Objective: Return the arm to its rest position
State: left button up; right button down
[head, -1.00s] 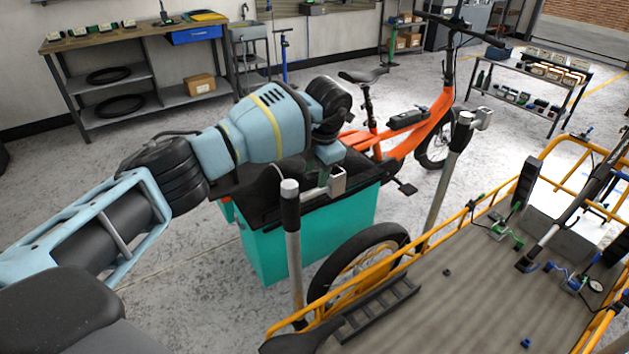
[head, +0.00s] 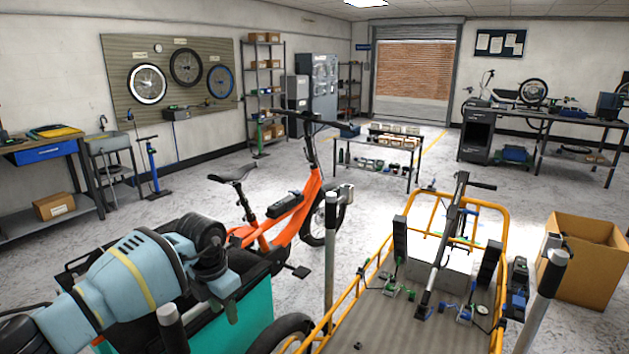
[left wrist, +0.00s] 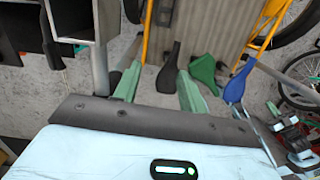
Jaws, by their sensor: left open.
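My left arm comes in from the lower left of the head view, with its light blue links over the black and teal cargo box (head: 258,303). My left gripper (head: 224,292) hangs at the arm's end above that box, small and partly hidden by the wrist. In the left wrist view the gripper's two green fingers (left wrist: 158,86) stand apart, with nothing held between them. A black saddle-like piece shows beyond the gap. My right gripper is in neither view.
An orange bike (head: 290,215) stands behind the teal box. A yellow-framed cargo bed (head: 395,325) with tools and grey posts is at right, beside a cardboard box (head: 585,265). A workbench (head: 45,225) is at far left. Open floor lies at centre back.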

pick_arm(q)
jog(key=s+d+f+g+h, duration=0.1)
jog(key=s+d+f+h, duration=0.4)
jog(key=d, duration=0.5)
jog(key=s+d+n+t+h+p, duration=0.2)
jog(key=s+d+n+t+h, duration=0.2)
jog(key=s+d+n+h, duration=0.7)
jog(key=s+a+f+n+t+y+p, duration=0.1)
jog(key=s+a+f+n+t+y, duration=0.9)
jog(key=n, duration=1.1)
jog(key=s+a+f+n+g+y, duration=0.2)
jog(key=s+a+f+n, duration=0.2)
jog(key=s, duration=0.5)
jog(key=s+a+f+n+g+y, duration=0.2)
jog(key=s+a+f+n+g, duration=0.1)
jog(key=s, duration=0.6)
jog(key=shift+s+a+f+n+y+p, duration=0.4)
jog(key=shift+a+n, duration=0.4)
jog(key=shift+a, duration=0.45)
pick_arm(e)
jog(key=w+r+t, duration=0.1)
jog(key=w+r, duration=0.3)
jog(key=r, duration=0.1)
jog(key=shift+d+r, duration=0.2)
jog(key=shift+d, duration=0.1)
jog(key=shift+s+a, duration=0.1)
